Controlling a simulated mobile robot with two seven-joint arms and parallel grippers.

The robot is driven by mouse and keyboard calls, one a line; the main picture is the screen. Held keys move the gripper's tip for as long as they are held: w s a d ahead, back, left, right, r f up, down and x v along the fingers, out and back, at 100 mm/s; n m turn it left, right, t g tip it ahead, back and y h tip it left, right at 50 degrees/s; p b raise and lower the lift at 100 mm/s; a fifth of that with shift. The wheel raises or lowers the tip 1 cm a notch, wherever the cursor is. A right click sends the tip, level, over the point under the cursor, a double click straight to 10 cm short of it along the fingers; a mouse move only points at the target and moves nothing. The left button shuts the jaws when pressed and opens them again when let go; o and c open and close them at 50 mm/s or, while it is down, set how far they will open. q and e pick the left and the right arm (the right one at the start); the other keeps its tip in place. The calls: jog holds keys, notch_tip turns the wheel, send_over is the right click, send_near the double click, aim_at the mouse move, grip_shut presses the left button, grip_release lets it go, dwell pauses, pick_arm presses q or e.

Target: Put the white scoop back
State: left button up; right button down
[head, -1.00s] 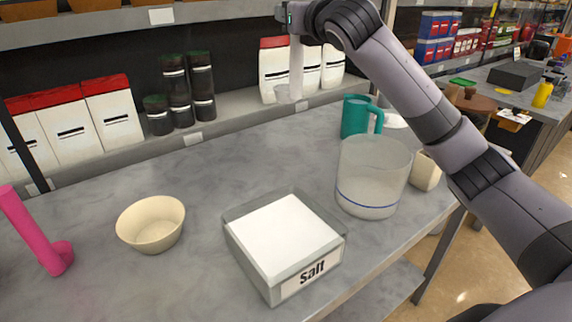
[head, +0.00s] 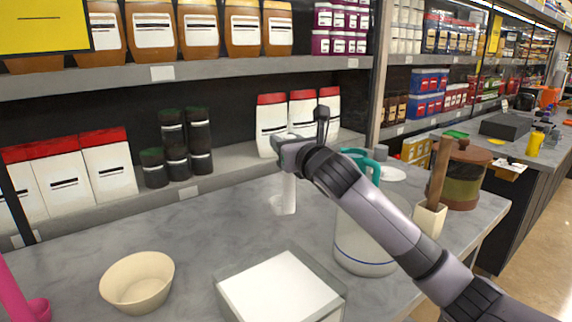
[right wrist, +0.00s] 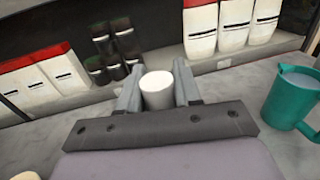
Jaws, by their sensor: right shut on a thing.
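The white scoop (head: 287,192) hangs upright below my right gripper (head: 290,168), handle up and scoop end down. The right gripper is shut on its handle; in the right wrist view the round white handle end (right wrist: 157,91) shows between the two fingers (right wrist: 158,82). The scoop end is low over the counter behind the salt box; I cannot tell whether it touches. The pink scoop (head: 22,303) stands at the left edge, partly cut off. My left gripper is not in view.
A cream bowl (head: 138,286) and a white-topped salt box (head: 280,289) are in front. A clear container (head: 362,254) stands behind my right arm, with a teal jug (head: 364,164) beyond it. A utensil holder (head: 430,219) is to the right. The counter's middle left is clear.

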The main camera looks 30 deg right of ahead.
jog(key=shift+f, duration=2.3)
jog(key=c, duration=0.8)
grip_release()
jog(key=s, duration=0.4)
jog(key=s+b, duration=0.1)
jog(key=s, duration=0.7)
jog(key=shift+a, duration=0.25)
